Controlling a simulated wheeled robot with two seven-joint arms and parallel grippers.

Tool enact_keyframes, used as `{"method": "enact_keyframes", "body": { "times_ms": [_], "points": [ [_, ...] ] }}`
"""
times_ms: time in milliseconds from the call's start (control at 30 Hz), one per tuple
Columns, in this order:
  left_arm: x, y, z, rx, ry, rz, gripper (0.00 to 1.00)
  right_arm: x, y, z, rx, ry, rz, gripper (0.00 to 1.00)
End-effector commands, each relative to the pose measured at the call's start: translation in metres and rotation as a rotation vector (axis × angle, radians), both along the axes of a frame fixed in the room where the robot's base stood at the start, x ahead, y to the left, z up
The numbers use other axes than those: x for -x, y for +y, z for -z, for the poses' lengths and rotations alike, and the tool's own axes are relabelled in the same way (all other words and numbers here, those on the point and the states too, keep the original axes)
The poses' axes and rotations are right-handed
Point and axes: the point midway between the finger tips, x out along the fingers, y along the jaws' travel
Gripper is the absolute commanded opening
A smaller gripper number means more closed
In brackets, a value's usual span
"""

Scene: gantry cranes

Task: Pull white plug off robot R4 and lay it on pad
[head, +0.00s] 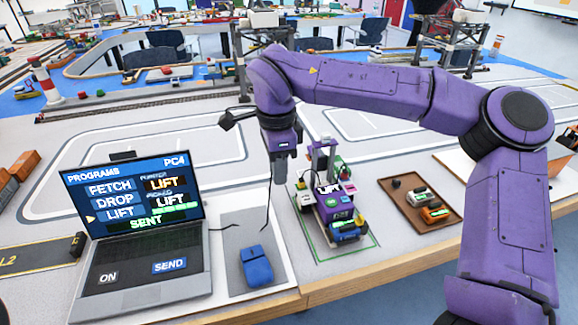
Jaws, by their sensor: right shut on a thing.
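Small purple robot R4 (335,205) stands in a green-outlined square on the table, with a mast and a small screen reading LIFT. My right gripper (281,178) points down just left of its mast, above the table and apart from the robot's body as far as I can see. My left gripper is not in view.
An open laptop (140,235) showing SENT stands left of the pad. A brown tray (447,217) with small vehicles lies right of R4. The pad's far part is bare apart from the cable at its edge. Track-printed table and gantry models stand behind.

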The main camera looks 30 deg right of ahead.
Motion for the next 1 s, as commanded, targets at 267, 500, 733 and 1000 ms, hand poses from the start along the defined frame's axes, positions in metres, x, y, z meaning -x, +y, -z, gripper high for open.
{"method": "enact_keyframes", "body": {
  "times_ms": [267,500,733,1000],
  "points": [
    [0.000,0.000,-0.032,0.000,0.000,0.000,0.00,-0.033,0.006,-0.005,0.001,0.001,0.000,0.00],
    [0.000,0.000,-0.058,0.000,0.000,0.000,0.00,-0.061,0.011,-0.005,0.001,0.001,0.000,0.00],
    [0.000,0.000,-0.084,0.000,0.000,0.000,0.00,-0.088,0.015,-0.005,0.001,0.002,-0.001,0.00],
    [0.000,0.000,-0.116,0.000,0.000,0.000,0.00,-0.120,0.020,-0.006,0.001,0.001,0.000,0.00]
  ]
}}
